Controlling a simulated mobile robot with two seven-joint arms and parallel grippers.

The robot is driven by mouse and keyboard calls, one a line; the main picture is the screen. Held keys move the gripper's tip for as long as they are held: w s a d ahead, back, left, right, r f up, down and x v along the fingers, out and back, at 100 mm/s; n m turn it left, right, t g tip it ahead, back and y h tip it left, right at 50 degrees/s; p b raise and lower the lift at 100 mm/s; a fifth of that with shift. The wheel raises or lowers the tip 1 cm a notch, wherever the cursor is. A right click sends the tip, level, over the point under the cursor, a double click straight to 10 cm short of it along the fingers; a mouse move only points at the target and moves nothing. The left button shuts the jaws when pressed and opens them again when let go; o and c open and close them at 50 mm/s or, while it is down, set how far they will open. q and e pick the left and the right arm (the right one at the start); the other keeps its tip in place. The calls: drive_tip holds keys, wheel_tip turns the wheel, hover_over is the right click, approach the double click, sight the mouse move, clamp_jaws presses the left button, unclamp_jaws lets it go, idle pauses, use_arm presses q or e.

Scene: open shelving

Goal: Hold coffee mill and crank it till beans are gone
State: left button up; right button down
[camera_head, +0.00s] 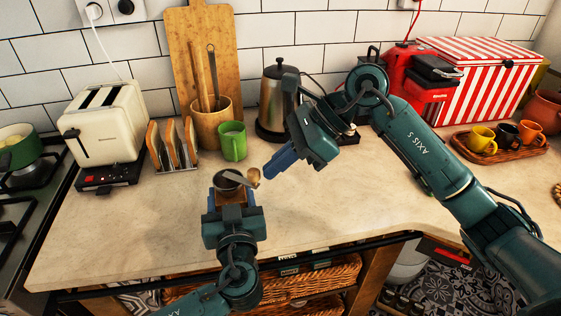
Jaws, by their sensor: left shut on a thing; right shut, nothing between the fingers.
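The coffee mill (231,198) stands on the counter near its front middle, with a wooden body and a dark round top. Its crank (241,180) points right and ends in a light knob (253,177). My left gripper (231,211) is shut on the mill's body from the front and hides much of it. My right gripper (275,171) is shut and empty, with its blue fingers pointing down-left beside the knob. A small gap seems to lie between fingertips and knob. I cannot tell whether beans are inside the mill.
A green mug (233,141), a toast rack (173,146) and a cream toaster (104,122) stand behind to the left. A steel kettle (275,100) stands behind the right gripper. The counter (130,225) is clear to the left of the mill.

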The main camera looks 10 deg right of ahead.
drive_tip(key=shift+s+a+m+t, duration=0.2)
drive_tip(key=shift+s+m+t, duration=0.2)
drive_tip(key=shift+m+t, duration=0.15)
drive_tip(key=s+a+m+t+h, duration=0.1)
drive_tip(key=s+a+m+t, duration=0.1)
drive_tip(key=a, duration=0.3)
drive_tip(key=s+a+m+t+h, duration=0.1)
drive_tip(key=s+a+m+t, duration=0.1)
drive_tip(key=a+m, duration=0.2)
drive_tip(key=shift+s+a, duration=0.3)
drive_tip(key=shift+a, duration=0.15)
idle(0.5)
drive_tip(key=shift+a+m+t, duration=0.15)
drive_tip(key=shift+m+t, duration=0.1)
idle(1.8)
